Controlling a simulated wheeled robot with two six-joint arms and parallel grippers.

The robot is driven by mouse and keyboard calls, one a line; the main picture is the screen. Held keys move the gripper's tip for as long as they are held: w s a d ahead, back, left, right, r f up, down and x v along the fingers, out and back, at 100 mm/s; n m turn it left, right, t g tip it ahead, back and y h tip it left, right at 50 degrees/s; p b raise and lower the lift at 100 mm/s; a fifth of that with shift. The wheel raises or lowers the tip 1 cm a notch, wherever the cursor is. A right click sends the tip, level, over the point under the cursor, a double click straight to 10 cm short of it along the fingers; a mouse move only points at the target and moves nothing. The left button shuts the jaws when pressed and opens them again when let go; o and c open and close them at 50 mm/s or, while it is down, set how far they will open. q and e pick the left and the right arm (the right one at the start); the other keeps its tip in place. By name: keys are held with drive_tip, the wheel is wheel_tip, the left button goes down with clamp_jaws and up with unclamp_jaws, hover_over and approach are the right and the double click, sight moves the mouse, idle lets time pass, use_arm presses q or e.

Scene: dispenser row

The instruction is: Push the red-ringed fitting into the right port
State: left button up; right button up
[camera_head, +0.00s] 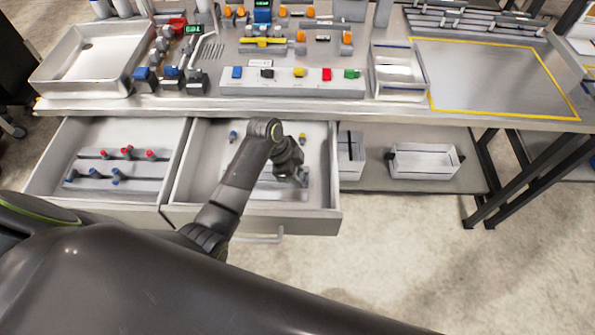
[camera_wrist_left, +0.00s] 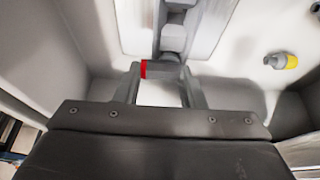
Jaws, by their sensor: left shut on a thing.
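The red-ringed fitting (camera_wrist_left: 160,69) is a short grey cylinder with a red band at its left end in the left wrist view. It lies crosswise between the fingertips of my left gripper (camera_wrist_left: 162,84), which is shut on it. In the head view my left gripper (camera_head: 291,176) is down inside the right-hand open drawer (camera_head: 205,185) and hides the fitting. A grey stepped fixture (camera_wrist_left: 173,38) stands just beyond the fitting in the wrist view; I cannot tell whether they touch. No port opening can be made out. My right gripper is not seen.
A yellow-ended fitting (camera_wrist_left: 282,61) and a blue-ended fitting (camera_head: 232,136) lie in the same drawer, whose walls are close around my gripper. The left drawer (camera_head: 60,155) holds racks with red and blue pieces. The workbench edge (camera_head: 300,107) is above.

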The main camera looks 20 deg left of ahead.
use_arm(q)
drive_tip(key=o, duration=1)
drive_tip(key=v, duration=1.7)
drive_tip(key=shift+s+a+r+b, duration=0.15)
drive_tip(key=shift+b, duration=0.25)
